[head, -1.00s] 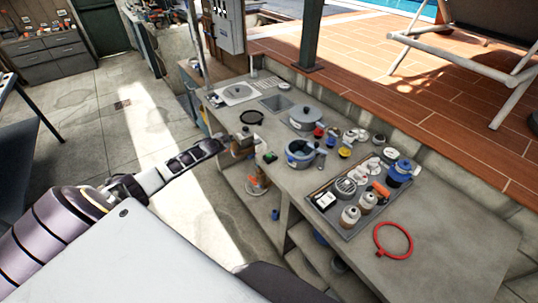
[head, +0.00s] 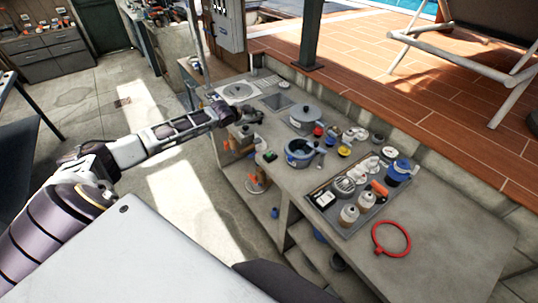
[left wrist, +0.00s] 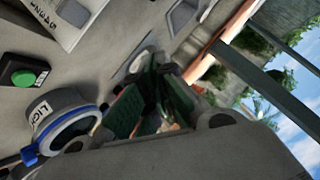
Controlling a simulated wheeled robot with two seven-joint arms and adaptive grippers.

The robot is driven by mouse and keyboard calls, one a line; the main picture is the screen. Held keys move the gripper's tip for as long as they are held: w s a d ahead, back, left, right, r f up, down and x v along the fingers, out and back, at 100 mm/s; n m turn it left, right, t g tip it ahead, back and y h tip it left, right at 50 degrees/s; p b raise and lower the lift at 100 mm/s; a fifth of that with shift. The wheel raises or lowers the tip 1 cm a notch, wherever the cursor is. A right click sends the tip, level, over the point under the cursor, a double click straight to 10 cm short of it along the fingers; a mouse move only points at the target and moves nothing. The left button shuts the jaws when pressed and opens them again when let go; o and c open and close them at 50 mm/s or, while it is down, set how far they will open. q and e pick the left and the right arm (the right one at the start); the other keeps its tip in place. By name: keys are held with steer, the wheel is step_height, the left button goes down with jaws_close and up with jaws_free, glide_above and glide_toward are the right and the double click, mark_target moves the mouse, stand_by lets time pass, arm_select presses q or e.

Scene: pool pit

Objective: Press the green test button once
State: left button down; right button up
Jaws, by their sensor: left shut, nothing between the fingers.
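The green test button (head: 270,156) sits on a small black box near the counter's front edge, left of the grey-blue pot. It also shows in the left wrist view (left wrist: 24,78) as a round green cap on a black box, at the left edge. My left gripper (head: 256,116) is over the counter, farther back than the button and apart from it. Its dark fingers (left wrist: 155,75) are shut and empty in the left wrist view. My right gripper is not in view.
A tray (head: 322,208) of jars and parts and a red ring (head: 392,240) lie to the right. A sink (head: 277,102) is at the back.

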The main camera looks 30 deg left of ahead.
arm_select(q)
steer(key=s+d+f+m+g+h, duration=0.1)
steer(key=s+d+m+g+h, duration=0.1)
steer(key=d, duration=1)
steer(key=s+m+g, duration=0.1)
steer(key=s+m, duration=0.1)
steer(key=s, duration=0.1)
steer(key=shift+f+h, duration=0.2)
steer(key=shift+h, duration=0.2)
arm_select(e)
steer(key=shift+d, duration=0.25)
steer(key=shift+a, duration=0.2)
